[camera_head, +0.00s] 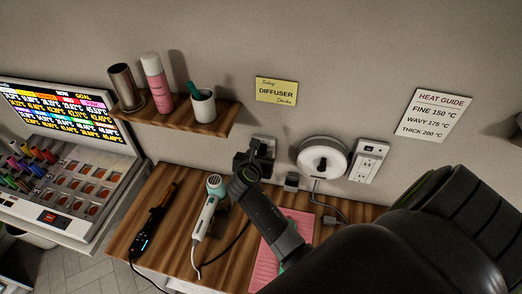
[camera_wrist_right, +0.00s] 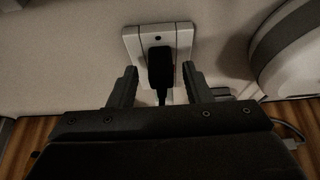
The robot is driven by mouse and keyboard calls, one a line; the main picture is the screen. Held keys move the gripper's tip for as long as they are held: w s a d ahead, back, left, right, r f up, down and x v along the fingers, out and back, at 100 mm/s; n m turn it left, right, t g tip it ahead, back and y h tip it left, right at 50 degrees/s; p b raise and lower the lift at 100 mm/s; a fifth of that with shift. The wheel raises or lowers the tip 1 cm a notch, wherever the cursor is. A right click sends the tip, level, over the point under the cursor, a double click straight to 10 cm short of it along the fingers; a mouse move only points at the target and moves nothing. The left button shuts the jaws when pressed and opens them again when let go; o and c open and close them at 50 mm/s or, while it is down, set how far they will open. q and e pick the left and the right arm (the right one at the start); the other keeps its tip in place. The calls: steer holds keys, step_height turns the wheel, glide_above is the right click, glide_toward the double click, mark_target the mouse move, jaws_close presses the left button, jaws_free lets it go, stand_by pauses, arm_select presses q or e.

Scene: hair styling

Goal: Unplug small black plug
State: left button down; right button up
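The small black plug (camera_wrist_right: 160,66) sits upright in a white wall outlet (camera_wrist_right: 185,40), its cord hanging down. In the right wrist view my right gripper (camera_wrist_right: 161,76) is open, one finger on each side of the plug, with gaps between the fingers and the plug. In the head view my right gripper (camera_head: 254,160) reaches to the wall just above the wooden counter. There it covers most of the outlet (camera_head: 267,139) and the plug cannot be made out clearly. My left gripper is not in view.
A round white device (camera_head: 309,149) is mounted right of the plug, beside a second outlet (camera_head: 376,150). A black styling iron (camera_head: 156,222), a white tool (camera_head: 206,217) and a pink sheet (camera_head: 264,270) lie on the counter (camera_head: 178,262). A shelf (camera_head: 216,122) with cups is above left.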

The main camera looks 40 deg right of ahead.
steer(key=shift+d, duration=0.15)
steer(key=c, duration=0.5)
jaws_close()
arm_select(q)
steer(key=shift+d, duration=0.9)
arm_select(e)
steer(key=shift+s, duration=0.1)
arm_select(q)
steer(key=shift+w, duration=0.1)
arm_select(e)
steer(key=shift+s+a, duration=0.1)
steer(key=shift+a, duration=0.1)
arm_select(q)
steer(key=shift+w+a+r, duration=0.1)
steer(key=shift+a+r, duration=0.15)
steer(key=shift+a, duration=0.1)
arm_select(e)
steer(key=s+a, duration=0.3)
steer(key=shift+a, duration=0.25)
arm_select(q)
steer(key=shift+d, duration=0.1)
